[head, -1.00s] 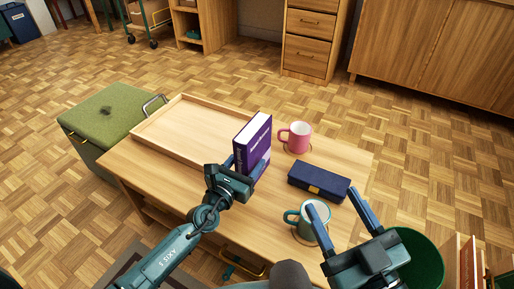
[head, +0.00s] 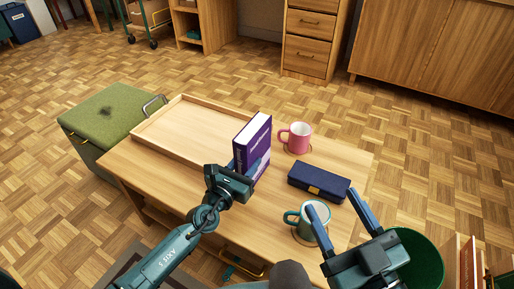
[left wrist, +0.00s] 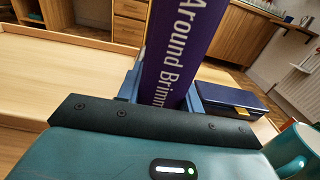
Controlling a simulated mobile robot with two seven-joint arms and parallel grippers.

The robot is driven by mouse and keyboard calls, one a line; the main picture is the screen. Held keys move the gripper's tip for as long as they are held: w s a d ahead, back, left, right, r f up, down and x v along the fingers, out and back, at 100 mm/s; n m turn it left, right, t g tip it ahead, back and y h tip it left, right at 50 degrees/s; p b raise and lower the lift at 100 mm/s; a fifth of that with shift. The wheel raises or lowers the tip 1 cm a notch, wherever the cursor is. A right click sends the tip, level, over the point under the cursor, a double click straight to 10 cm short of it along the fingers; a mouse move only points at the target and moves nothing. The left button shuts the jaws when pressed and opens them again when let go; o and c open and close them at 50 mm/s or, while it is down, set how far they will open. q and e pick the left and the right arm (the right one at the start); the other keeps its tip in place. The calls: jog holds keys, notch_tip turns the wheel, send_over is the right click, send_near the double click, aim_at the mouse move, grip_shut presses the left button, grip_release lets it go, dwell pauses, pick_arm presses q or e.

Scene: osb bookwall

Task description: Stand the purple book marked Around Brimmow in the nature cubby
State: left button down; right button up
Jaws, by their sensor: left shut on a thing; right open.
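The purple book (head: 254,145) stands upright on the low wooden table (head: 266,231), with its white page edges upward. In the left wrist view its spine (left wrist: 177,50) shows white lettering reading "Around Brimm", the rest hidden by my gripper. My left gripper (head: 237,172) is shut on the book near its lower part; whether the book touches the table I cannot tell. My right gripper (head: 338,212) is open and empty, above the table's right front near the teal mug. No cubby marked nature can be made out in these views.
A wooden tray (head: 150,143) lies left of the book. A pink mug (head: 299,139), a dark blue case (head: 318,182) and a teal mug (head: 314,216) stand to its right. A green stool (head: 103,109) is at left, a green bin (head: 424,257) at right.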

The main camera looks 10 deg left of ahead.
pick_arm(q)
jog(key=shift+r, duration=0.4)
